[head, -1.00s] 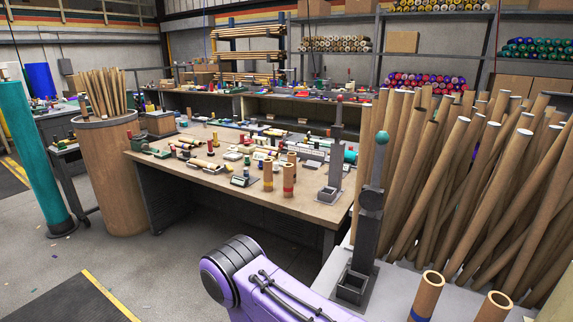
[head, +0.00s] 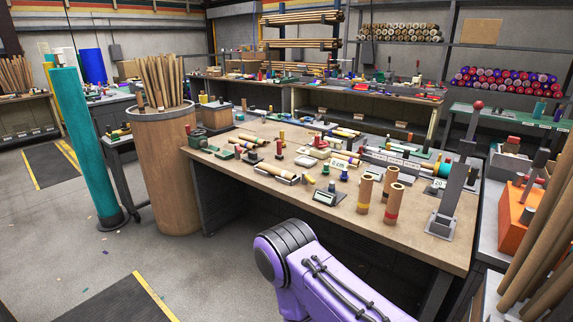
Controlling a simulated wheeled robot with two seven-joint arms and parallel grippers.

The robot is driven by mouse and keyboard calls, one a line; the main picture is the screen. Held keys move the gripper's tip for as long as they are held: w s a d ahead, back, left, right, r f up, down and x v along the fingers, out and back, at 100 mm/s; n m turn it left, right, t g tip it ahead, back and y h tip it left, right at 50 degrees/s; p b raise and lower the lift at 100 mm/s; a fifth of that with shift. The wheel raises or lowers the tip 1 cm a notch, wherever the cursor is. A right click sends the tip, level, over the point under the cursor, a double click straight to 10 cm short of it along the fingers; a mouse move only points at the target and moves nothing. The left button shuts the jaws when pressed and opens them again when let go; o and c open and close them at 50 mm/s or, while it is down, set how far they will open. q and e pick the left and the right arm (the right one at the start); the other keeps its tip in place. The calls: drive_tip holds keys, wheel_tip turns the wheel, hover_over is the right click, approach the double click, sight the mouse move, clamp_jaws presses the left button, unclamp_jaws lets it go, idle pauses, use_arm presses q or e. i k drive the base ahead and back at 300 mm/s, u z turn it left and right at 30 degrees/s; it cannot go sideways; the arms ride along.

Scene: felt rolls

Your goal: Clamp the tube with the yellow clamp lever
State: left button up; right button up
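A tall grey clamp stand with a red ball (head: 460,175) is at the bench's right end, apart from the tubes. Small yellow-topped pieces (head: 309,179) lie among the bench items. I cannot tell whether any is the yellow clamp lever. A purple link of my arm fills the bottom middle. Neither gripper is in view.
The workbench (head: 415,240) is crowded; its front edge faces me. A small display box (head: 328,196) sits near that edge. A barrel of tubes (head: 163,170) and a teal roll (head: 88,150) stand left. Long tubes (head: 545,240) lean at right. Floor at left is open.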

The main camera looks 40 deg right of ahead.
sight(306, 178)
drive_tip(key=i, duration=1.9)
drive_tip(key=z, duration=3)
drive_tip(key=i, duration=0.15)
drive_tip(key=z, duration=0.05)
